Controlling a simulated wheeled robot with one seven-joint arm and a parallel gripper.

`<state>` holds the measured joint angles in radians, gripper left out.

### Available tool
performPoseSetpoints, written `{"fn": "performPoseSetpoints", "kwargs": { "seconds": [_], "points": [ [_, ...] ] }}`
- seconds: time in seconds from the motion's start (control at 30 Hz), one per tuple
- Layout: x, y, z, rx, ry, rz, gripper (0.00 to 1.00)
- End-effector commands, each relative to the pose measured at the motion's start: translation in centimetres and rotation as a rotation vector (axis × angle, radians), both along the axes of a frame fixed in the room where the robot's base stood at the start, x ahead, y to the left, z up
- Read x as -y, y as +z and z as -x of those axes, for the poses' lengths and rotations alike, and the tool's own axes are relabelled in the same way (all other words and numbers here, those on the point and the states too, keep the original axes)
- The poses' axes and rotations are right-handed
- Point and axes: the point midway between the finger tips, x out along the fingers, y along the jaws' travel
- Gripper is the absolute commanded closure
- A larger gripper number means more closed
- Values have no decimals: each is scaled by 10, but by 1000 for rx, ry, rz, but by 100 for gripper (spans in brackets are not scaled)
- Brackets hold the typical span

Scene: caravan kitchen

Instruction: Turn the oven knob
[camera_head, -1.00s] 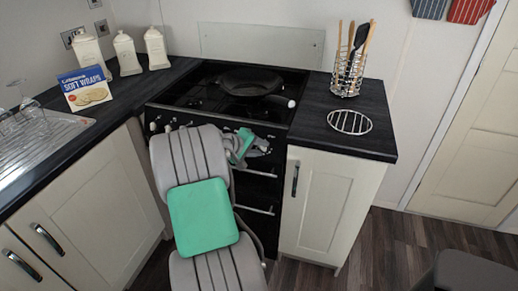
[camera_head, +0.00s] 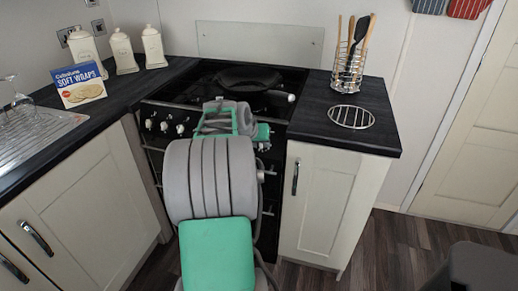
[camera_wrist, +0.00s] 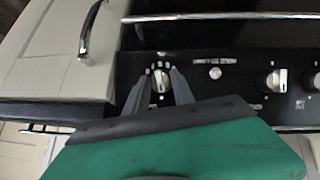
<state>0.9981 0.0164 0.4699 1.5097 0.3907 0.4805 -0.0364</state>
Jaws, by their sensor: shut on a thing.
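The black oven (camera_head: 268,200) stands under the hob, with silver knobs along its front panel. In the wrist view, my gripper (camera_wrist: 159,74) is at the panel with one finger on each side of a silver oven knob (camera_wrist: 161,84). It is shut on this knob, the one nearest the cream cupboard. White marks show on the panel around the knob. Another knob (camera_wrist: 277,80) is to the right in the wrist view. In the head view, my arm covers the middle of the panel and hides the gripped knob; several knobs (camera_head: 165,127) show at the left.
A dark pan (camera_head: 248,77) sits on the hob. The cream cupboard (camera_head: 330,205) with a black worktop stands right of the oven, bearing a utensil holder (camera_head: 348,68) and a wire trivet (camera_head: 351,117). Bar handles (camera_wrist: 230,17) cross the oven front. Floor at the right is partly clear.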

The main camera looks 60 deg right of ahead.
Motion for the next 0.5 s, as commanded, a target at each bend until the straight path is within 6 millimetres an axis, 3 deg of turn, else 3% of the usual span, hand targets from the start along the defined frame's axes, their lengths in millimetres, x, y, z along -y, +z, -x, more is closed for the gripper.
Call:
{"fn": "performPoseSetpoints", "kwargs": {
  "seconds": [0.5],
  "points": [
    [1, -2, 2, 173, -84, -29, 100]
  ]
}}
